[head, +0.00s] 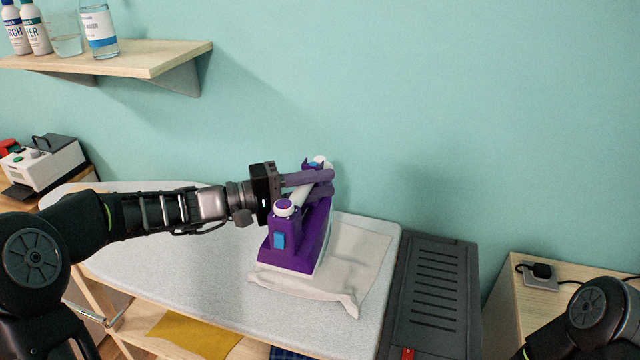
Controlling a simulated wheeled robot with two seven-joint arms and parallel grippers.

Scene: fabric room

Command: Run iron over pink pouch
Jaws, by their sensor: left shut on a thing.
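A purple iron (302,235) with a white handle and a blue button stands on a pale cloth pouch (358,262) that lies on the ironing board. The pouch looks off-white here rather than clearly pink. Its front right corner is rumpled, and the iron hides its left part. My left gripper (312,184) reaches in from the left and is shut on the iron's handle. The iron's sole rests on the cloth or very close to it; I cannot tell which. My right gripper is out of the picture; only part of the right arm shows at bottom right.
The light grey ironing board (180,275) is clear left of the iron. A dark slotted iron rest (438,290) adjoins its right end. A wooden table (545,295) with a socket stands right. A shelf (130,62) with bottles hangs upper left. Folded yellow cloth (195,335) lies below the board.

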